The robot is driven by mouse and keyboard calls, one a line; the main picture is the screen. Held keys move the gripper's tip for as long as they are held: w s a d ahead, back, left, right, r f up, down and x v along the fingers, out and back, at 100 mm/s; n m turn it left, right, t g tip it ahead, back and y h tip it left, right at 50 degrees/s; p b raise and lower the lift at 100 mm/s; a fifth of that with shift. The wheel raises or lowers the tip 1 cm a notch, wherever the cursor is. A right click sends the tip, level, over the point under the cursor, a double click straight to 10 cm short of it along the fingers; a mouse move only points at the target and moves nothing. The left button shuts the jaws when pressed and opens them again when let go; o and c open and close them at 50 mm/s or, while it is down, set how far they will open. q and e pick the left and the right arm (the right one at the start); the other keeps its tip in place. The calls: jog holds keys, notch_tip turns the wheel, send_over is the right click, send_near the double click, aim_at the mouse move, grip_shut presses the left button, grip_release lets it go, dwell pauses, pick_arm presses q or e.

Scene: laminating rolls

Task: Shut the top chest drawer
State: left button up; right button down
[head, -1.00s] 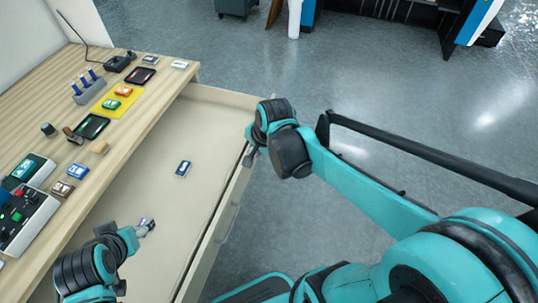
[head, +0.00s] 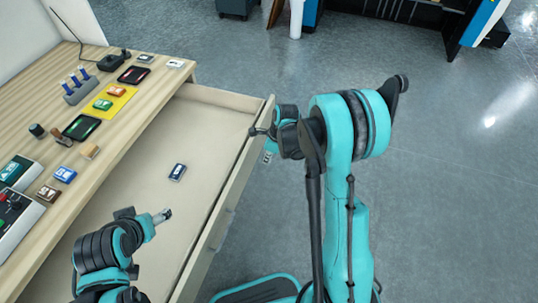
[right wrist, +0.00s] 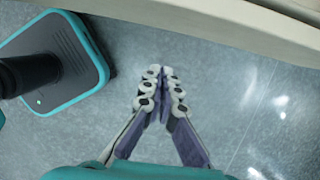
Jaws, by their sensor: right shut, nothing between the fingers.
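The top drawer (head: 232,185) of the wooden-topped chest is pulled well out, and its beige inside lies bare. A small dark blue item (head: 177,172) lies on its floor. My right gripper (head: 268,157) is just outside the drawer front, near its far end. In the right wrist view my right fingers (right wrist: 163,75) are shut with nothing between them, over the floor. The drawer edge (right wrist: 225,25) crosses the top of that view, apart from the fingertips. My left gripper (head: 166,214) hangs over the drawer's inside; its fingers are too small to read.
Open grey floor (head: 450,200) lies right of the drawer. My base shows at the bottom.

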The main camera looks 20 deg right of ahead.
aim_at(254, 159)
pick_arm(q)
notch_tip(254, 159, down, 3)
jog(key=shift+r+b, duration=0.1)
jog(key=shift+b, duration=0.95)
pick_arm(e)
jog(key=w+a+f, duration=0.3)
jog(key=a, duration=0.1)
jog(key=shift+f, duration=0.35)
jog(key=shift+w, duration=0.15)
